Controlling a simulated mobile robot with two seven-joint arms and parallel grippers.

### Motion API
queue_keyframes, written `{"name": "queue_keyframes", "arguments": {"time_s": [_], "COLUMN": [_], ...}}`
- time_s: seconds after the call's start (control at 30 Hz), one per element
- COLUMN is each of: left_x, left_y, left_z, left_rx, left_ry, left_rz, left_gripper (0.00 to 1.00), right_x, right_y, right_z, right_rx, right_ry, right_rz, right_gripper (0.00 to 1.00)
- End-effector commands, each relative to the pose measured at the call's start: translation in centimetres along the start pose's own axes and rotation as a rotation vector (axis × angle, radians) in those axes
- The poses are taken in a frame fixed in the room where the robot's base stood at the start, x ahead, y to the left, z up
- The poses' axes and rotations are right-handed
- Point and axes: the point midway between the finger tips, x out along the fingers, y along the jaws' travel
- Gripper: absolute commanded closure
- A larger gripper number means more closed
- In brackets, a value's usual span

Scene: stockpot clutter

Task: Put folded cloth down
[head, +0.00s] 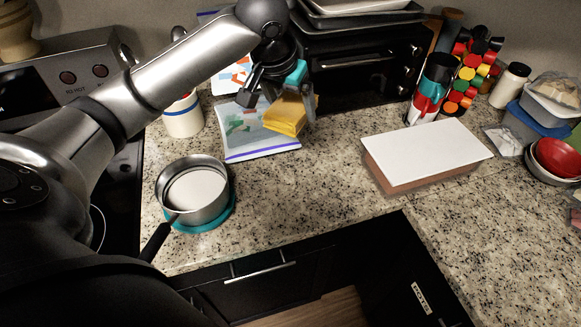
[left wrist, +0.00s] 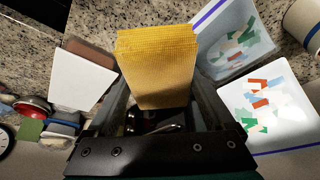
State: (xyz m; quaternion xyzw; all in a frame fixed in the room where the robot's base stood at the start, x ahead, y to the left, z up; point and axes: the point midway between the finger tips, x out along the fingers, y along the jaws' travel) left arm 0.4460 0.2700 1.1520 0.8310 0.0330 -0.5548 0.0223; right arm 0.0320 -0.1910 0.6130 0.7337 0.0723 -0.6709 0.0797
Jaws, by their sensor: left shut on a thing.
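The yellow folded cloth (head: 286,117) is in the jaws of my left gripper (head: 283,98), above the counter in the head view. The left wrist view shows the cloth (left wrist: 157,62) between the two fingers, sticking out past them. I cannot tell whether the cloth touches this bag. My right gripper is not in view.
A steel pot (head: 198,193) on a teal mat stands at the left front. A white-topped block (head: 425,155) lies to the right. A black toaster oven (head: 355,68) stands at the back. Speckled counter (head: 310,195) is bare between pot and block.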

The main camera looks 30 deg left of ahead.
Motion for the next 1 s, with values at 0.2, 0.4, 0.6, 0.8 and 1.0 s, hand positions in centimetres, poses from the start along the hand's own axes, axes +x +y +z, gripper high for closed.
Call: {"name": "queue_keyframes", "arguments": {"time_s": [0.2,0.4,0.6,0.8,1.0], "left_x": [3.0,8.1,12.5,14.4,16.2], "left_y": [-0.6,-0.5,-0.5,-0.5,-0.5], "left_z": [1.3,3.4,5.2,5.8,6.7], "left_rx": [-0.001,-0.001,-0.002,-0.001,0.000], "left_ry": [-0.006,-0.006,-0.002,0.001,-0.002], "left_rz": [-0.005,-0.004,-0.003,-0.002,-0.003], "left_gripper": [0.65,0.65,0.65,0.65,0.65], "right_x": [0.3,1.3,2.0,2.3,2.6], "right_y": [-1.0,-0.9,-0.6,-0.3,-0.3], "right_z": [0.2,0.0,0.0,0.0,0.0], "right_rx": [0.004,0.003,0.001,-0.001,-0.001], "right_ry": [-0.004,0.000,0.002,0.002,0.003], "right_rz": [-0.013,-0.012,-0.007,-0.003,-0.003], "right_gripper": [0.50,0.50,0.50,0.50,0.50]}}
